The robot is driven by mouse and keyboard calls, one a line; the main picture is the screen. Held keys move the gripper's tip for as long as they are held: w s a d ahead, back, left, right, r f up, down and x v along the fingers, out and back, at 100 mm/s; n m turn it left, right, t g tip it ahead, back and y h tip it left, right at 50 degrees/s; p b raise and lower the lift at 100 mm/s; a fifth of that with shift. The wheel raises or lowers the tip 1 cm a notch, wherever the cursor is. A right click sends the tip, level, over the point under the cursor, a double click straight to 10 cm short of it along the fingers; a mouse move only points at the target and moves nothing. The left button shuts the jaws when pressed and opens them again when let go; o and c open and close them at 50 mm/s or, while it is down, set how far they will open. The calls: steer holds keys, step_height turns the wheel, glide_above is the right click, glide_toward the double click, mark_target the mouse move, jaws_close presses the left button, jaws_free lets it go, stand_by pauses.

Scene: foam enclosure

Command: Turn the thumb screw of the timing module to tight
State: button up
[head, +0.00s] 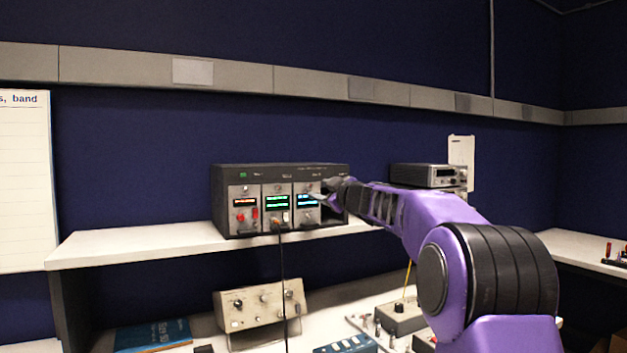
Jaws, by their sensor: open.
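A dark instrument rack (232,173) stands on the white shelf and holds three light-faced modules. The left module (243,218) has an orange display and red terminals. The middle module (270,217) has a green display and a cable plugged in low. The right module (303,216) has a blue display. Their labels are too small to read, so I cannot tell which is the timing module. The thumb screw cannot be made out clearly. My gripper (326,194) is open at the right module's right side and hides part of it; whether it touches anything is unclear.
The white shelf (140,242) is clear left of the rack. A black cable (284,290) hangs over its edge. A grey instrument (428,175) stands to the right behind my arm. On the bench below are a beige box (258,306), a blue book (152,336) and small boxes.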

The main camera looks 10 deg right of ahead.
mark_target(311, 187)
steer(key=shift+p+x, duration=1.35)
steer(key=shift+x, duration=1.15)
jaws_close()
